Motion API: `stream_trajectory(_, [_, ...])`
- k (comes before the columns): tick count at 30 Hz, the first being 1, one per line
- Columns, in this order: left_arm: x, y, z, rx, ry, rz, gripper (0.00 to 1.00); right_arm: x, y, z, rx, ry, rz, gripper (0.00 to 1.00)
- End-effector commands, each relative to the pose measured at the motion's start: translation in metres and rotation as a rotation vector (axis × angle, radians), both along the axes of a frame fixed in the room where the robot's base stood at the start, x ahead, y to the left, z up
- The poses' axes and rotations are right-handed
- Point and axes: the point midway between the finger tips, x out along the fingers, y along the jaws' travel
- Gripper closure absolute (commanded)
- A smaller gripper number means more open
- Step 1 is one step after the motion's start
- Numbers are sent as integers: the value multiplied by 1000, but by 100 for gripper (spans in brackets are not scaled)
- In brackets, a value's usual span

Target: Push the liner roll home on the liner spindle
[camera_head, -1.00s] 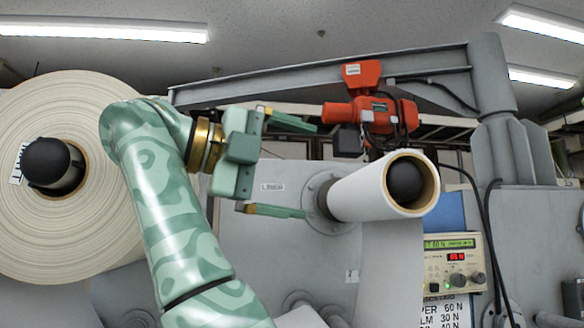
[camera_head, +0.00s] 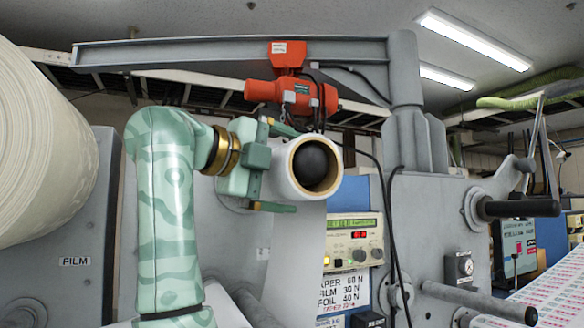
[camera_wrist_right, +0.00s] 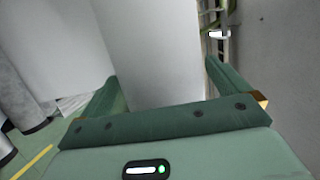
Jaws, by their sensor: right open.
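The liner roll (camera_head: 281,172) is a white cylinder with a brown core, its open end toward me in the head view. The black spindle end (camera_head: 311,164) shows inside the core. My right gripper (camera_head: 284,166) is at the roll's left side, one finger above it and one below. It is open. In the right wrist view the white roll (camera_wrist_right: 150,50) runs between the two spread fingers (camera_wrist_right: 172,85); I cannot tell whether they touch it. The roll's far end is hidden behind the gripper. My left gripper is not in view.
A large roll (camera_head: 45,150) stands at the left above a FILM label. A red hoist (camera_head: 292,92) hangs from a grey beam (camera_head: 230,52) just above the liner roll. A tension meter box (camera_head: 353,240) sits below right, with cables beside it. A black-handled crank (camera_head: 515,208) juts out at the right.

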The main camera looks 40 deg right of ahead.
Motion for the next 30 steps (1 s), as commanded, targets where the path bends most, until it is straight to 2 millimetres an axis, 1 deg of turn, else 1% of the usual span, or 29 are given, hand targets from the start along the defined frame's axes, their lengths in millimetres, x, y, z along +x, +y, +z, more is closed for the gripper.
stream_trajectory(3, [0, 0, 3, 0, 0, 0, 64, -1, -10, 0, -1, 0, -1, 0])
stream_trajectory(6, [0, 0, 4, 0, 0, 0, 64, -1, -14, -1, -2, 0, -1, 0])
stream_trajectory(14, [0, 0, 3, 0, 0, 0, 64, -1, -15, -2, -1, 0, 0, 0])
stream_trajectory(15, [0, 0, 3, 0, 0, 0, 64, -1, -15, -2, -1, 0, 0, 3])
stream_trajectory(17, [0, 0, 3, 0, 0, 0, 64, -1, -15, -2, -1, 0, 0, 19])
stream_trajectory(18, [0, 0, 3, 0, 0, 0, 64, -1, -15, -2, -1, 0, 0, 31])
stream_trajectory(21, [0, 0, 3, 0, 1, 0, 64, -1, -15, -2, -1, 0, 0, 56])
stream_trajectory(30, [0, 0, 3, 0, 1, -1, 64, 0, -17, -2, 0, 0, -1, 56])
